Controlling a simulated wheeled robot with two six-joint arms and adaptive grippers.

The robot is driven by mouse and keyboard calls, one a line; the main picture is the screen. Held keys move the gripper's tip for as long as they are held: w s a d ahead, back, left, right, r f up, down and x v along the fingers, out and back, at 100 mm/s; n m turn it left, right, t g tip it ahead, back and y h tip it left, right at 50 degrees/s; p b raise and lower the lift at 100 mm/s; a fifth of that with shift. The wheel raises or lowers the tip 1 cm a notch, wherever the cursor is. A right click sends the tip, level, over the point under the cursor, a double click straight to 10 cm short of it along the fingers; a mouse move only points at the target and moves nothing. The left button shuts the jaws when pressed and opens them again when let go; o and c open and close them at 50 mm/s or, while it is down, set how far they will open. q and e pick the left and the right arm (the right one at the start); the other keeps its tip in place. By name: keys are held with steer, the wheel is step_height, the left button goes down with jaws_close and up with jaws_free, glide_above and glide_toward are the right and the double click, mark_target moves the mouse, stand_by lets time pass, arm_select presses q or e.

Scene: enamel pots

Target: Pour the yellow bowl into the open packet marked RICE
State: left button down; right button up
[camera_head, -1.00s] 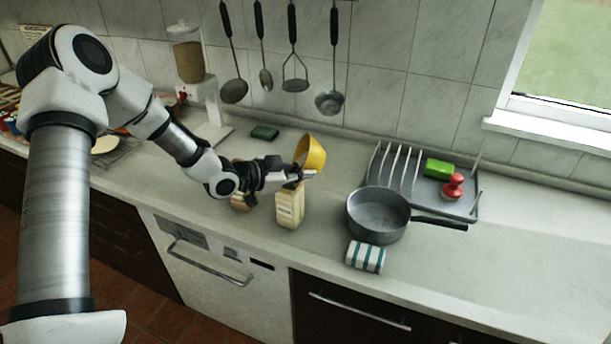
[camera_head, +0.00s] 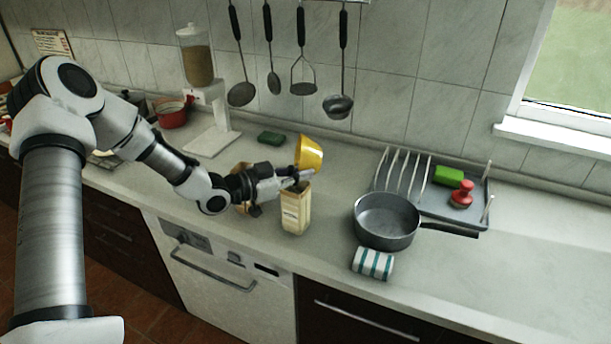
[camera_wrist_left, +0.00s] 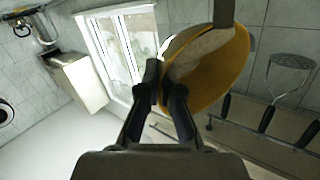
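The yellow bowl (camera_head: 311,153) is tilted steeply on its side above the packet, its rim toward the left and down. My left gripper (camera_head: 304,176) is shut on the bowl's rim. The left wrist view shows the bowl (camera_wrist_left: 208,80) with its rim at the fingertips (camera_wrist_left: 164,85) and a pale inside. The open packet (camera_head: 295,212), cream with a label, stands upright on the counter just below the gripper and bowl. The label is too small to read. Whether anything is falling into the packet cannot be seen. My right gripper is not in view.
A dish rack (camera_head: 455,205) is behind the pan. A brown round object (camera_head: 242,206) is partly hidden behind my gripper. A dispenser (camera_head: 199,90) stands at back left. The right counter is clear.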

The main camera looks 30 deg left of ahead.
arm_select(q)
steer(key=shift+s+a+r+n+t+h+b, duration=0.1)
steer(key=shift+s+a+n+t+h+b, duration=0.2)
steer(key=shift+t+b, duration=0.65)
steer(key=shift+w+g, duration=0.1)
steer(key=shift+g, duration=0.15)
steer(key=shift+r, duration=0.2)
steer(key=g+p, duration=0.1)
steer(key=p, duration=0.2)
steer(key=shift+r+p, duration=0.3)
steer(key=shift+p, duration=0.1)
steer(key=g+y+p, duration=0.1)
steer(key=p, duration=0.2)
steer(key=m+g+y+p, duration=0.1)
steer(key=p, duration=0.2)
steer(key=shift+r+m+g, duration=0.3)
steer(key=shift+y+p, duration=0.3)
steer(key=shift+p, duration=0.2)
steer(key=shift+f, duration=0.15)
